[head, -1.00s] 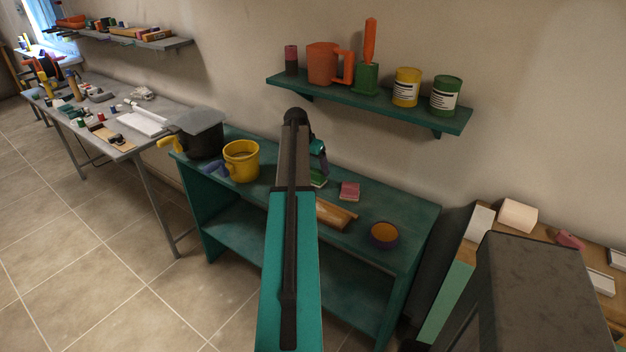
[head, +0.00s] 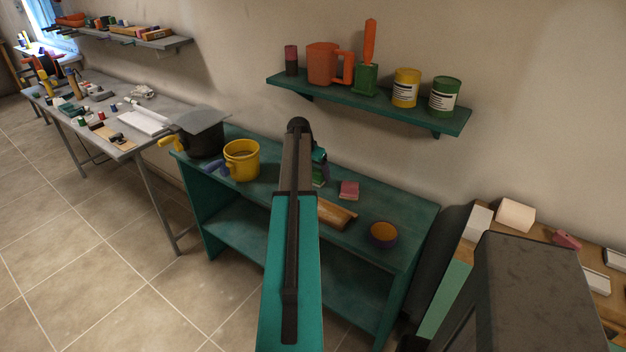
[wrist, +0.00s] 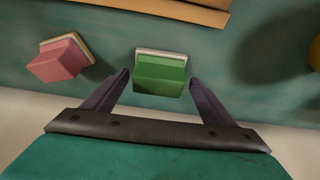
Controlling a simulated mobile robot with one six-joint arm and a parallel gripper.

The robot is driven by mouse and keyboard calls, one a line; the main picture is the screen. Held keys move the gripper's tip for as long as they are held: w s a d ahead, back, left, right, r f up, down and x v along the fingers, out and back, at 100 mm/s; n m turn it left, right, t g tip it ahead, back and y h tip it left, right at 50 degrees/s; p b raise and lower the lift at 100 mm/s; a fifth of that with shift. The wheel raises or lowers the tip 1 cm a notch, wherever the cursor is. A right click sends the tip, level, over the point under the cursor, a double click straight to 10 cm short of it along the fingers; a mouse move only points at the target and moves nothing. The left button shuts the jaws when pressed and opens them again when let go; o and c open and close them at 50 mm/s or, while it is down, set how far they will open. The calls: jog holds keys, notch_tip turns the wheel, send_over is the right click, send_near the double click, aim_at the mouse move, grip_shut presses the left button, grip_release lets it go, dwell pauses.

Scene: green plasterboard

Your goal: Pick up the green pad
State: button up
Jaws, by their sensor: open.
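The green pad (wrist: 160,75) is a small green block with a pale layer along one edge. It lies on the teal bench top, just beyond and between the fingertips in the wrist view. In the head view only a bit of the green pad (head: 319,182) shows beside my arm. My gripper (wrist: 159,78) is open, with one dark finger on each side of the pad's near end. I cannot tell whether either finger touches it. In the head view my gripper (head: 320,168) is mostly hidden behind my arm.
A pink pad (wrist: 60,58) lies left of the green one in the wrist view. A wooden piece (head: 336,214), a purple-orange bowl (head: 383,234) and a yellow pot (head: 241,160) stand on the teal bench (head: 408,212). A wall shelf (head: 372,106) with containers hangs above.

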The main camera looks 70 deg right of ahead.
aim_at(316, 169)
jog(key=c, duration=1)
jog(key=shift+r, duration=0.15)
jog(key=shift+r+b, duration=0.75)
jog(key=shift+r, duration=0.6)
jog(key=shift+a+r, duration=0.15)
jog(key=shift+r, duration=0.15)
jog(key=s+a+b, duration=0.1)
jog(key=a, duration=0.4)
jog(key=s+a+r+b, duration=0.1)
jog(key=s+a, duration=0.1)
jog(key=a, duration=0.3)
jog(key=s+a+b, duration=0.1)
jog(key=a, duration=0.4)
jog(key=shift+s+r+b, duration=0.15)
jog(key=shift+r+b, duration=0.1)
jog(key=shift+b, duration=0.15)
jog(key=shift+a, duration=0.1)
